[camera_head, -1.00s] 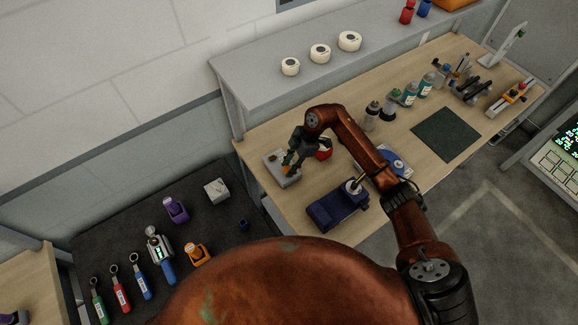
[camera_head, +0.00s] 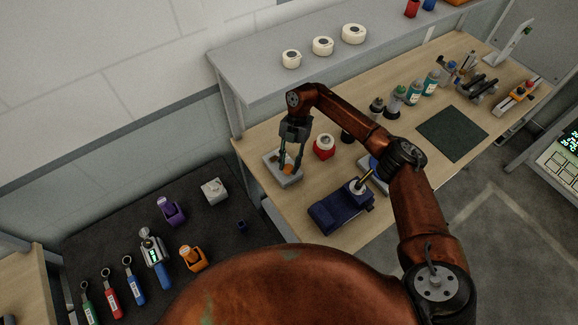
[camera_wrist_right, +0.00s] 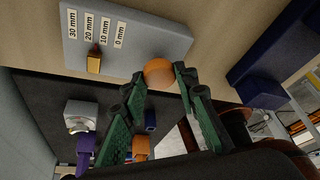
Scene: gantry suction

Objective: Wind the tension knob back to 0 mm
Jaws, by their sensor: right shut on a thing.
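The grey tension unit (camera_head: 271,165) stands at the left end of the wooden bench. In the right wrist view its panel (camera_wrist_right: 165,35) carries labels 30, 20, 10 and 0 mm. A yellow-orange pointer (camera_wrist_right: 94,62) sits between the 20 mm and 10 mm labels. The round orange tension knob (camera_wrist_right: 159,72) is at the panel's edge. My right gripper (camera_head: 290,163) reaches down over the unit. Its green-padded fingers (camera_wrist_right: 160,77) are shut on the knob, one on each side. My left gripper is not in view.
A red container (camera_head: 323,148) and a dark blue device (camera_head: 335,213) stand close to the unit's right. Several bottles (camera_head: 412,93) stand farther back. The grey shelf (camera_head: 262,80) overhangs the bench behind. A dark table (camera_head: 110,240) at left holds several tools.

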